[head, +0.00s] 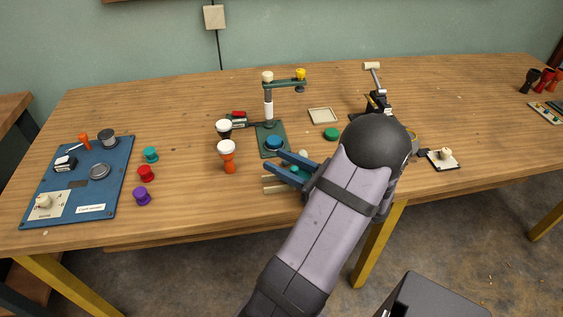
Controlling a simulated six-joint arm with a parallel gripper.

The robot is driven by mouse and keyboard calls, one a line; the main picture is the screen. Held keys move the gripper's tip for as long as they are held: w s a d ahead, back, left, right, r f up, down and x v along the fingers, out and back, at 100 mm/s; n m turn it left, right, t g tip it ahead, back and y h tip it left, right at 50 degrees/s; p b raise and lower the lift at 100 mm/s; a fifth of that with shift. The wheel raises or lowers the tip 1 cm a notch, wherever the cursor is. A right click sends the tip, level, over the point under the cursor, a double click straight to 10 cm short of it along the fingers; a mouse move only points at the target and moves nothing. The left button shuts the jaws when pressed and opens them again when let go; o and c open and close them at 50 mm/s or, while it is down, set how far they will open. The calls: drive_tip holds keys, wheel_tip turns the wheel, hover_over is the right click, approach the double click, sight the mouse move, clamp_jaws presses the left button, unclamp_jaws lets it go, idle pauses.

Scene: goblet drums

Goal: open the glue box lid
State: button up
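My gripper (273,161) has two blue fingers, spread apart, pointing left near the table's front middle. Nothing is clearly held between them. A pale, low box-like thing (272,186) lies just below the fingers in the picture, largely hidden by the gripper and arm; it may be the glue box, but I cannot tell. A small teal piece (295,169) shows between the fingers. Whether a lid is there, open or shut, is hidden.
A green stand (268,110) with a blue disc (273,142) is just beyond my fingers. Goblet drums (227,155) stand left of it. A blue panel (117,178) and several colored pieces (146,173) lie left. A white-based switch (444,160) is right.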

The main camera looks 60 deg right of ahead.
clamp_jaws()
drive_tip(key=w+a+p, duration=0.1)
drive_tip(key=w+a, duration=0.2)
drive_tip(key=shift+w+a+r+p, duration=0.15)
drive_tip(key=shift+w+a+p, duration=0.25)
drive_tip(key=shift+w+a, duration=0.25)
drive_tip(key=shift+w, duration=0.05)
unclamp_jaws()
drive_tip(key=shift+s, duration=0.2)
drive_tip(key=shift+s, duration=3.5)
